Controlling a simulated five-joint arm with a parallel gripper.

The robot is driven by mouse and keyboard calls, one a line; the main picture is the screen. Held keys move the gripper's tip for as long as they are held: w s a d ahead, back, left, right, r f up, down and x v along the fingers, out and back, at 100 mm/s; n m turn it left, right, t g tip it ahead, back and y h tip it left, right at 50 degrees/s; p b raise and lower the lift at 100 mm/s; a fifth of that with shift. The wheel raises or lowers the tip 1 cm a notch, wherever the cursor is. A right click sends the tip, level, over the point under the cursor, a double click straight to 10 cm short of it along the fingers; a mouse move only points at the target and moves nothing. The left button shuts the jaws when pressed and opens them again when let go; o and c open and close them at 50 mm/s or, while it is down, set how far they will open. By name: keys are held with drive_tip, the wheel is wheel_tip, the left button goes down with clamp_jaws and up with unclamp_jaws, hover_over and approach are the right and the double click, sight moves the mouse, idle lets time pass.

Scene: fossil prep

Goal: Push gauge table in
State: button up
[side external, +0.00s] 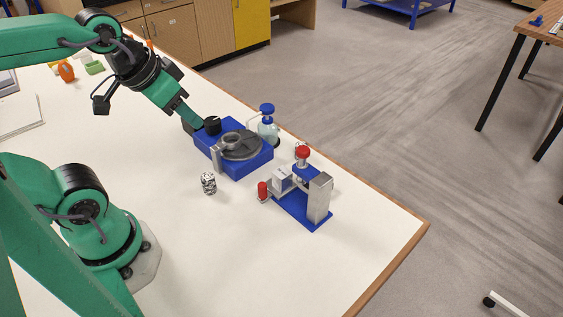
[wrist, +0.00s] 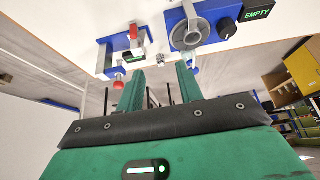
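A small blue stand (side external: 290,205) with a silver upright (side external: 320,198) is near the table's right edge; I take it for the gauge. A pale block (side external: 282,180) sits on its left part, with a red knob (side external: 263,190) sticking out on the left. Another red knob (side external: 302,152) tops the stand. The stand also shows in the wrist view (wrist: 112,60). My gripper (wrist: 160,72) has its two green fingers apart with nothing visible between them. In the side view it is up and left of the stand, beside a blue turntable unit, clear of the gauge.
The blue turntable unit (side external: 255,162) with a grey disc and black knob (side external: 212,125) lies between my gripper and the stand. A blue-capped bottle (side external: 267,125) stands behind it. The wrist view shows an "EMPTY" display (wrist: 258,11). The front tabletop is clear.

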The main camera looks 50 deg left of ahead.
drive_tip(key=shift+c, duration=0.8)
drive_tip(key=n+g, duration=0.5)
drive_tip(key=n, duration=1.7)
hover_over(262, 184)
drive_tip(key=f, duration=1.3)
drive_tip(key=shift+s+a, duration=0.2)
drive_tip(key=shift+a, duration=0.1)
drive_tip(key=shift+w+d+f+n+g, duration=0.1)
drive_tip(key=shift+d+f+n+g, duration=0.1)
drive_tip(key=shift+f+n, duration=0.25)
drive_tip(key=shift+w+d+f+n+g, duration=0.1)
drive_tip(key=shift+d+f+n, duration=0.05)
drive_tip(key=shift+f+n, duration=0.25)
drive_tip(key=shift+f, duration=0.15)
drive_tip(key=shift+f, duration=3.8)
